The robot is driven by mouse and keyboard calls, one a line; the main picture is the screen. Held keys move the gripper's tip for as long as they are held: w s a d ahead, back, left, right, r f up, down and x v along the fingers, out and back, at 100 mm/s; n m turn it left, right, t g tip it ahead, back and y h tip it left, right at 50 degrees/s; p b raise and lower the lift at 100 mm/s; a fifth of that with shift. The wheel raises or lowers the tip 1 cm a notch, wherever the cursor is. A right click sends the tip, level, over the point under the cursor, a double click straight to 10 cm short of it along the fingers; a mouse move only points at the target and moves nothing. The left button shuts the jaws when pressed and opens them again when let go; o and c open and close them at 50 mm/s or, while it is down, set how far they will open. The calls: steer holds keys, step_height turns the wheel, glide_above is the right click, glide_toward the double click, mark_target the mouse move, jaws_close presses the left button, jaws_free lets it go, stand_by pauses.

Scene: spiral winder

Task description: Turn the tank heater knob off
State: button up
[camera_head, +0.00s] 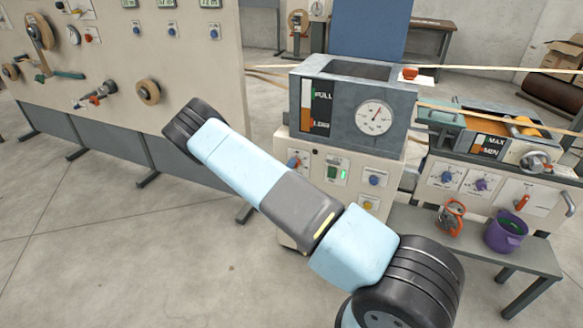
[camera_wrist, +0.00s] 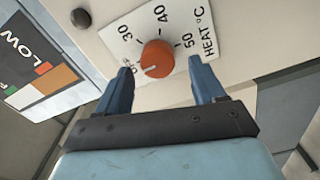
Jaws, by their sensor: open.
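The tank heater knob (camera_wrist: 157,58) is a round orange knob on a white plate (camera_wrist: 190,33) reading OFF, 30, 40 and HEAT °C. A white mark shows on the knob's lower edge, towards the OFF side; whether it lines up with OFF I cannot tell. My gripper (camera_wrist: 162,72) is open, with one blue finger to each side of the knob in the picture. Contact is not visible. In the head view an orange knob (camera_head: 294,162) shows on the cream cabinet below the grey tank (camera_head: 345,115); my gripper is not visible there.
A black button (camera_wrist: 81,17) and the tank's LOW level gauge (camera_wrist: 38,75) are left of the knob. In the head view, a green-lit switch (camera_head: 335,173) and blue knob (camera_head: 374,180) sit to the right. A bench (camera_head: 410,225) holds a purple pot (camera_head: 506,232).

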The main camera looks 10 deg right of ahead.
steer(key=v, duration=1.1)
steer(key=shift+w, duration=0.1)
steer(key=w+a+r+m+g+y, duration=0.1)
steer(key=w+r+m+g+y, duration=0.15)
steer(key=r, duration=0.45)
steer(key=w+a+r+m+g+y, duration=0.1)
steer(key=r+m+g+y, duration=0.2)
steer(key=r, duration=0.4)
steer(key=s+r+m+y, duration=0.1)
steer(key=s+r+y, duration=0.2)
steer(key=r, duration=0.6)
steer(key=s+r+y, duration=0.3)
steer(key=s+r, duration=0.1)
steer(key=r, duration=0.4)
steer(key=s+d+r+g, duration=0.1)
steer(key=s+d+r, duration=0.2)
steer(key=s, duration=0.8)
steer(key=s+d+r+m+g, duration=0.1)
steer(key=s+d+r, duration=0.2)
steer(key=s+r, duration=0.5)
steer(key=s+d+r+g, duration=0.1)
steer(key=s+d+r, duration=0.2)
steer(key=s, duration=1.2)
step_height(320, 180, up, 3)
steer(key=shift+s+d+f+h, duration=0.15)
steer(key=shift+s+d+h, duration=0.2)
steer(key=shift+d+h, duration=0.1)
